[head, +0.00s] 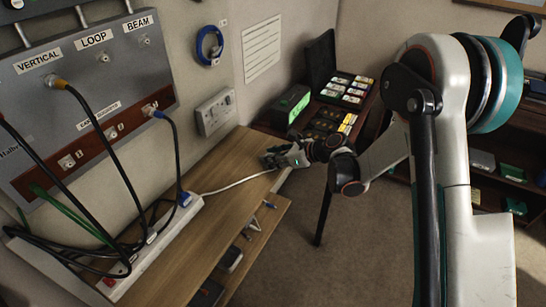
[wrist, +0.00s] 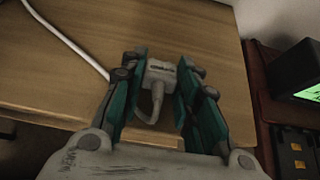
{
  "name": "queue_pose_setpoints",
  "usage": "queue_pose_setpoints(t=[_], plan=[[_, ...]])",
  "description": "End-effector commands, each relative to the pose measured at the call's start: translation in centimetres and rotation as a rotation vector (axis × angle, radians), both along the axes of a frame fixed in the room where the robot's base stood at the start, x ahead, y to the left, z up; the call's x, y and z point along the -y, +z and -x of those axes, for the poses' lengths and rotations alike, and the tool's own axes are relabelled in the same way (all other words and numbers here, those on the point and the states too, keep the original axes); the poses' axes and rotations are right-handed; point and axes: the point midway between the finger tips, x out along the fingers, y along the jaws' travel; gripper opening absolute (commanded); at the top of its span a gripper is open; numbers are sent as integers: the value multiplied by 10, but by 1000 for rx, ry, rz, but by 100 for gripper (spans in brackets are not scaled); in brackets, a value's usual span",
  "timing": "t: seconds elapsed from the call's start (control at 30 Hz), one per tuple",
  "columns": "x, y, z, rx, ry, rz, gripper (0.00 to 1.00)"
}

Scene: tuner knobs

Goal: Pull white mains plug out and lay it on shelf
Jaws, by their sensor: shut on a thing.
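The white mains plug (wrist: 160,72) is between the two teal fingers of my gripper (wrist: 161,85), and its white cable hangs back below it. In the head view my gripper (head: 285,156) is over the far right end of the wooden shelf (head: 228,172). The shelf's bare wood (wrist: 205,45) lies beyond the plug in the wrist view. I cannot tell whether the plug touches it. The white cable (head: 238,184) runs along the shelf from near the power strip (head: 165,243). The white wall socket (head: 215,112) is above the shelf, apart from my gripper.
A labelled grey panel (head: 85,65) is at left, with black and green leads hanging to the strip. A green-lit box (head: 291,105) and a case of small modules (head: 345,90) stand beyond the shelf. The middle of the shelf is mostly clear.

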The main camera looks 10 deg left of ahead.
Motion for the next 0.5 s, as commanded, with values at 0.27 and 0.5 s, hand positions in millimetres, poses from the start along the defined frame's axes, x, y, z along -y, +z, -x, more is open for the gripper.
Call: queue_pose_setpoints(t=[0.27, 0.5], plan=[[1, -12, 4, -6, 8, 13, 6], [1, -14, 4, -6, 8, 14, 6]])
